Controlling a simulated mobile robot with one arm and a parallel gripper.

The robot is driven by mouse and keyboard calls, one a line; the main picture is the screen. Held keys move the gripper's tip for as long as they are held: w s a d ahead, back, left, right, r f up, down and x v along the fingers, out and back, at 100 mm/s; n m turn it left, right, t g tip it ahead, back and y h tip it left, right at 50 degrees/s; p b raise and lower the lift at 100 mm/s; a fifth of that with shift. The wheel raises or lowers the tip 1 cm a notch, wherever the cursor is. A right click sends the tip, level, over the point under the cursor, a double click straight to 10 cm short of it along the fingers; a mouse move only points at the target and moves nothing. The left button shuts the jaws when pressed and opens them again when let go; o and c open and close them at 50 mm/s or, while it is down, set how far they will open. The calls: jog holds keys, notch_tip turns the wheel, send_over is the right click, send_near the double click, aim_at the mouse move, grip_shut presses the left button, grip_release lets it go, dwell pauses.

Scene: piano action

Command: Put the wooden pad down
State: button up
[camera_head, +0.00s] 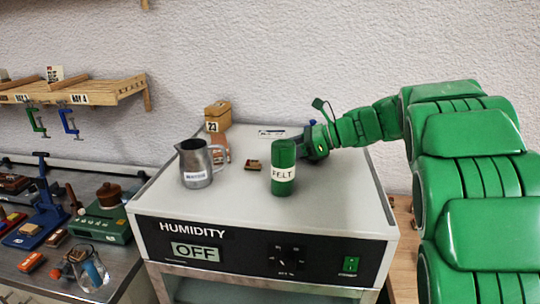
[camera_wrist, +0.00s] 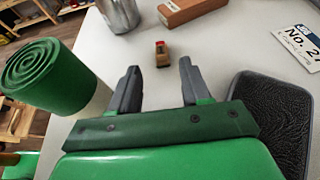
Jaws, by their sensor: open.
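The small wooden pad (camera_head: 255,164) rests on the light grey top of the humidity cabinet (camera_head: 225,203), between the metal pitcher and the green felt roll. In the wrist view the pad (camera_wrist: 162,54) is a small brown block with a reddish part, lying beyond the fingertips and between their lines. My gripper (camera_wrist: 159,66) is open, with nothing between its two dark fingers. In the head view my gripper (camera_head: 306,146) is low over the cabinet top, right of the pad and partly hidden behind the felt roll.
The green felt roll (camera_head: 283,173) stands close to my gripper. A metal pitcher (camera_head: 197,164) stands left of the pad. A reddish block (camera_wrist: 190,9), a number plate (camera_wrist: 298,44) and a dark textured pad (camera_wrist: 270,125) also lie on top. The front middle is clear.

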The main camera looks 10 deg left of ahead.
jog(key=shift+v, duration=1.55)
jog(key=shift+c, duration=0.9)
